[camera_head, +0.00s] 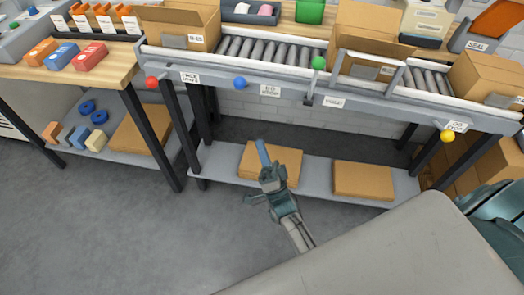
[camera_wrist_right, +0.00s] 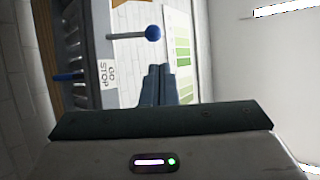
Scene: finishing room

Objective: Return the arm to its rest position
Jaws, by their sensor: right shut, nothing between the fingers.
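My right arm rises from the bottom middle of the head view. Its gripper (camera_head: 262,152) is in front of the conveyor's lower shelf and overlaps a flat cardboard piece in the picture. The fingers are shut with nothing between them. In the right wrist view the closed fingers (camera_wrist_right: 157,84) point toward a rod with a blue ball knob (camera_wrist_right: 152,33); a clear gap shows between them in the picture. My left gripper is not in view.
The roller conveyor (camera_head: 270,50) carries open boxes. Red (camera_head: 152,83), blue (camera_head: 240,83), green (camera_head: 318,62) and yellow (camera_head: 447,136) knobs line its front. A wooden-topped table (camera_head: 105,75) stands left. Flat cardboard (camera_head: 363,180) lies on the lower shelf. Grey floor (camera_head: 110,235) at left is clear.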

